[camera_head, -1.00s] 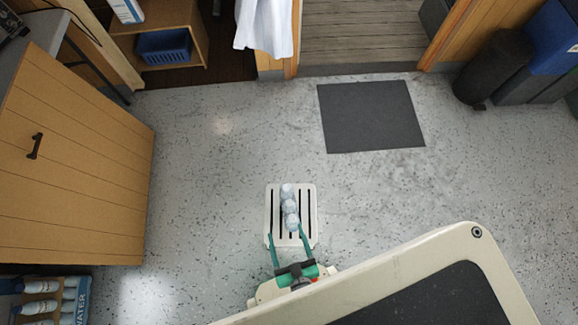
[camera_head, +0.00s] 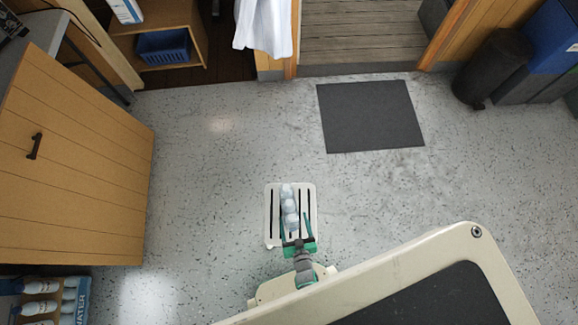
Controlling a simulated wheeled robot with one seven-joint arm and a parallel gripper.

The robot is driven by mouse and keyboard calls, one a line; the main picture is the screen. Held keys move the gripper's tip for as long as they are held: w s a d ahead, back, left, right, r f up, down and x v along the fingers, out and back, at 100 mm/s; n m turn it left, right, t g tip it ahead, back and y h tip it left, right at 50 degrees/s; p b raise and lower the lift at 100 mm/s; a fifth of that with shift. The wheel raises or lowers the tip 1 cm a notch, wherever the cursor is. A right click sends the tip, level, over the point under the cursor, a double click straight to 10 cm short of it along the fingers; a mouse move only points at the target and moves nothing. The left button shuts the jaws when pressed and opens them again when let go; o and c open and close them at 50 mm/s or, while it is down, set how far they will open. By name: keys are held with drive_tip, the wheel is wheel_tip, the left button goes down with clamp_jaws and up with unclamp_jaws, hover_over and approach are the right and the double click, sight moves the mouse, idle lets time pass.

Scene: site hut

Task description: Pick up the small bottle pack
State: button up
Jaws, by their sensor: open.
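The small bottle pack (camera_head: 289,205) shows as a short row of pale, clear bottles. It lies on a white slatted stand (camera_head: 271,213) in the lower middle of the view. My gripper (camera_head: 294,216) is open, with its green fingers reaching over the stand on either side of the pack's near part. I cannot tell whether the fingers touch the pack or how high they are above the slats.
A dark mat (camera_head: 371,116) lies on the floor beyond the stand. A black bin (camera_head: 494,68) stands at upper right. The floor around the stand is clear.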

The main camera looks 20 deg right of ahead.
drive_tip(key=x, duration=0.5)
drive_tip(key=shift+w+a, duration=0.2)
drive_tip(key=shift+w, duration=0.25)
clamp_jaws()
drive_tip(key=shift+w+r, duration=0.1)
